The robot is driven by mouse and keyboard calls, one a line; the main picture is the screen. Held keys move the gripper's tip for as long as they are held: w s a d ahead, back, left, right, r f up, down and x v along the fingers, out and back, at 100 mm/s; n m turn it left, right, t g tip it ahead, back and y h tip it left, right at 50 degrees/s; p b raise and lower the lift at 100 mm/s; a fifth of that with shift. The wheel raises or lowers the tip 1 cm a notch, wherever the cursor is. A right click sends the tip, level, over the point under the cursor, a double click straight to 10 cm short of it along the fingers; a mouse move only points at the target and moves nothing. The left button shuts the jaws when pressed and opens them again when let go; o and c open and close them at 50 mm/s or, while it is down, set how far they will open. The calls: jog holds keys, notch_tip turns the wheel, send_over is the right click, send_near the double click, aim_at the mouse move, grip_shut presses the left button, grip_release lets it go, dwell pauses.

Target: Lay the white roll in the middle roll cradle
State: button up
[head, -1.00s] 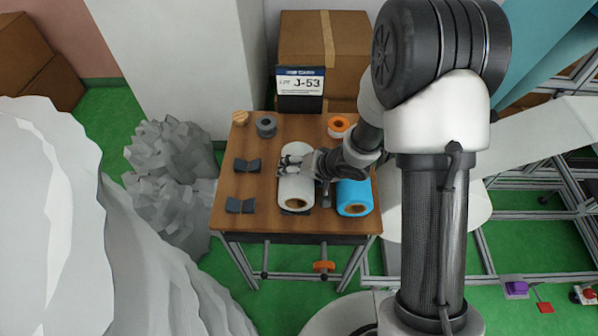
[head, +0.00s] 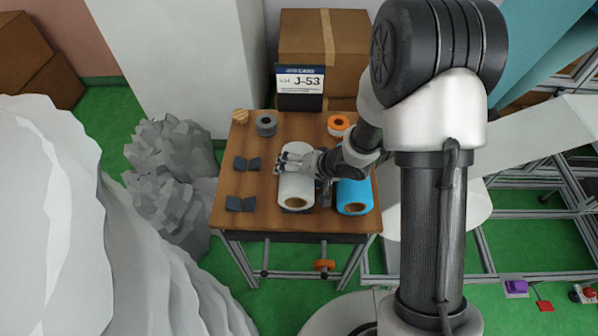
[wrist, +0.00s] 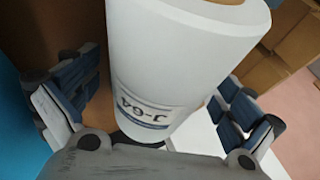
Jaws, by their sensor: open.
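The white roll (head: 297,190) lies lengthwise on the wooden table, its brown core end facing the near edge. Dark cradle material (head: 297,211) shows under its near end, so it appears to rest in the middle cradle; most of that cradle is hidden by the roll. In the wrist view the white roll (wrist: 180,60) shows a J-64 label. My gripper (head: 292,161) is over the far part of the roll. Its fingers are open, one on each side of the roll, with gaps visible between the pads and the roll in the wrist view.
A blue roll (head: 354,194) lies just to the right, close to my wrist. Empty dark cradle blocks (head: 246,164) stand at the left. A grey roll (head: 266,125), an orange roll (head: 339,124) and a J-53 sign (head: 300,88) are at the back.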

jog(key=s+d+r+t+h, duration=0.2)
jog(key=s+d+r+h, duration=0.15)
jog(key=d+r, duration=0.7)
jog(key=s+d+r+t+h, duration=0.2)
jog(key=d+r+h, duration=0.2)
jog(key=d+r, duration=0.7)
jog(key=s+a+r+g+y, duration=0.1)
jog(key=s+a+r+g, duration=0.1)
jog(key=s, duration=0.8)
jog(key=s+a+r+n+g, duration=0.1)
jog(key=s+a+r, duration=0.3)
jog(key=s, duration=0.6)
jog(key=shift+s+a+n+g+y, duration=0.25)
jog(key=shift+a+n+g+y, duration=0.1)
jog(key=shift+a+g, duration=0.45)
jog(key=shift+r, duration=0.15)
jog(key=shift+c, duration=0.5)
